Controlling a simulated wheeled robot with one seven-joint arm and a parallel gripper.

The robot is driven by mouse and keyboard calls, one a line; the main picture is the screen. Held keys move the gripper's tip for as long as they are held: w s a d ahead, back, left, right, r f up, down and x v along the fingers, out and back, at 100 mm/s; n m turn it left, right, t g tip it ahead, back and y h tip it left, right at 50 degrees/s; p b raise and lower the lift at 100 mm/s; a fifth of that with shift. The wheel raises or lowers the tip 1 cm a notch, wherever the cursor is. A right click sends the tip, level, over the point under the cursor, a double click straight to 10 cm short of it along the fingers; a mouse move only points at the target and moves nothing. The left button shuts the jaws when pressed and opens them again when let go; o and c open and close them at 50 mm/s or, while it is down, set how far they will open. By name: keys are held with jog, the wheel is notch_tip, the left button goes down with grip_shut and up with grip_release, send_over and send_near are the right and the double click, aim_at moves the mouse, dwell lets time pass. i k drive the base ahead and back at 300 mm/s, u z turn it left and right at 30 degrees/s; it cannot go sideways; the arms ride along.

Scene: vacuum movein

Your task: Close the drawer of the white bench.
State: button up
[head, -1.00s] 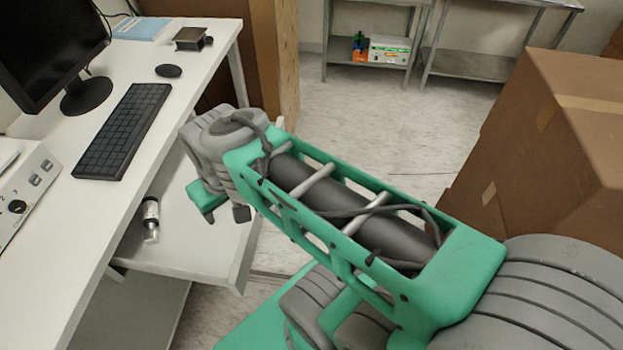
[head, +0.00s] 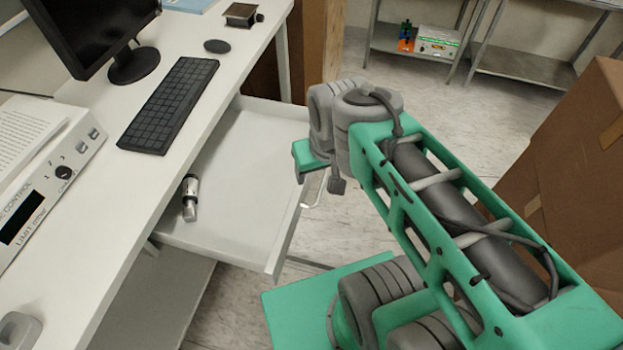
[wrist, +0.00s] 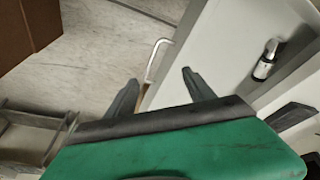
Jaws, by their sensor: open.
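The white bench (head: 115,220) stands on the left in the head view. Its white drawer (head: 245,165) is pulled out toward the right, with a small metal-and-black cylinder (head: 190,197) lying inside. A thin handle (head: 314,190) sits on the drawer's front, partly hidden by my wrist. In the wrist view, the handle (wrist: 154,62) is just beyond my gripper (wrist: 160,77), whose two dark fingers are spread and empty. I cannot tell whether a finger touches the drawer front. In the head view my wrist hangs beside the drawer's outer front, and the fingers are mostly hidden.
On the bench top are a monitor (head: 85,35), a keyboard (head: 168,105), a mouse (head: 217,46) and a control box (head: 50,185). Cardboard boxes (head: 575,170) stand at the right. Metal shelves (head: 425,40) stand at the back. Open floor lies between.

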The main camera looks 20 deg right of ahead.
aim_at(250, 205)
jog(key=z, duration=0.05)
jog(key=k, duration=0.5)
jog(key=u, duration=1.4)
jog(key=i, duration=0.45)
jog(key=z, duration=0.75)
